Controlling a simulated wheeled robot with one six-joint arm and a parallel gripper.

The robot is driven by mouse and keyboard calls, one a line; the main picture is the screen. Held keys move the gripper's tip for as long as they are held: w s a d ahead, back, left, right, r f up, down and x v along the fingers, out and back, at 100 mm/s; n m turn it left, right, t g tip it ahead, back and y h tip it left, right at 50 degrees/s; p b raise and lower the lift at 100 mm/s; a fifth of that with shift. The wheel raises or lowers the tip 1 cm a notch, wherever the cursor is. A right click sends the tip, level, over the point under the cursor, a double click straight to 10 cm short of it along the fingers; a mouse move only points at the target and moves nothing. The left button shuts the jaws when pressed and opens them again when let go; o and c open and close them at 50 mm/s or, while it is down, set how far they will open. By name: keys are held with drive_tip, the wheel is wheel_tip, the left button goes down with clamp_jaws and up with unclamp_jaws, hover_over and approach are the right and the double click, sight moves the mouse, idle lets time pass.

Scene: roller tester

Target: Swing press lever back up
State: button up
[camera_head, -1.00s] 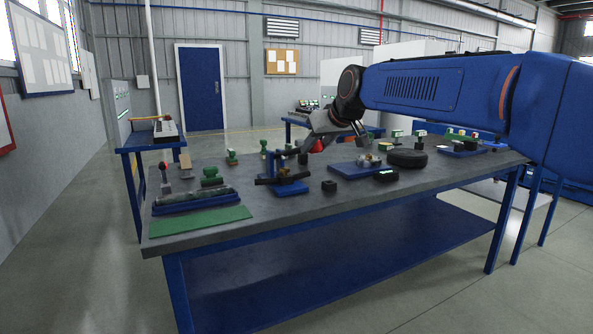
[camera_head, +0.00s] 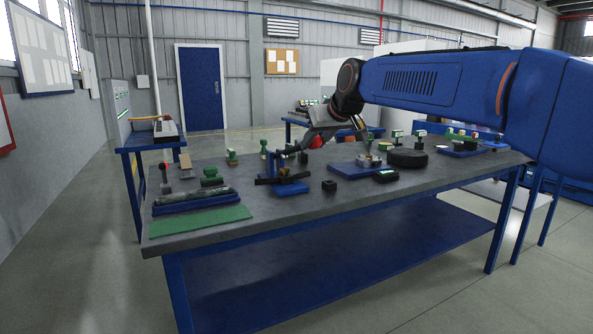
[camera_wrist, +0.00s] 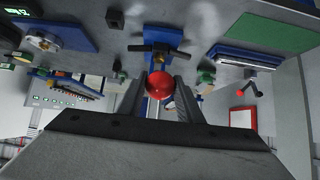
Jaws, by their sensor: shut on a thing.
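The blue press (camera_head: 289,187) stands near the front middle of the workbench, with a dark crossbar low on it. In the wrist view the press (camera_wrist: 163,36) is at the top centre. The lever's red ball knob (camera_head: 316,141) is at my gripper (camera_head: 306,146), on the upper right of the press. In the wrist view the red knob (camera_wrist: 160,85) sits between the two fingers of my gripper (camera_wrist: 158,92), which is shut on it. The lever rod is mostly hidden behind the knob and fingers.
A green mat (camera_head: 200,224) and a blue roller tray (camera_head: 195,203) lie left of the press. A small black block (camera_head: 329,186), a blue board (camera_head: 350,168) and a black disc (camera_head: 407,158) are to its right. Green-handled stamps stand around on the bench.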

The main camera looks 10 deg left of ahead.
drive_tip(key=shift+w+a+r, duration=0.2)
drive_tip(key=shift+w+r, duration=0.1)
drive_tip(key=shift+r, duration=0.5)
drive_tip(key=shift+w+a+r, duration=0.2)
drive_tip(key=shift+w+r, duration=0.1)
drive_tip(key=shift+r, duration=0.5)
drive_tip(key=shift+w+a+r, duration=0.2)
drive_tip(key=shift+w+r, duration=0.1)
drive_tip(key=shift+r, duration=0.5)
drive_tip(key=shift+w+a+r, duration=0.3)
drive_tip(key=shift+w+r, duration=0.15)
drive_tip(key=shift+r, duration=0.3)
drive_tip(key=shift+w+a+r, duration=0.25)
drive_tip(key=shift+w+r, duration=0.15)
drive_tip(key=shift+r, duration=0.3)
drive_tip(key=shift+w+a+r, duration=0.3)
drive_tip(key=shift+w+r, duration=0.15)
drive_tip(key=shift+r, duration=0.25)
drive_tip(key=shift+w+a+r, duration=0.55)
drive_tip(key=shift+w+r, duration=0.25)
drive_tip(key=shift+r, duration=0.1)
drive_tip(key=shift+w+a+r, duration=0.5)
drive_tip(key=shift+w+r, duration=0.25)
drive_tip(key=shift+r, duration=0.15)
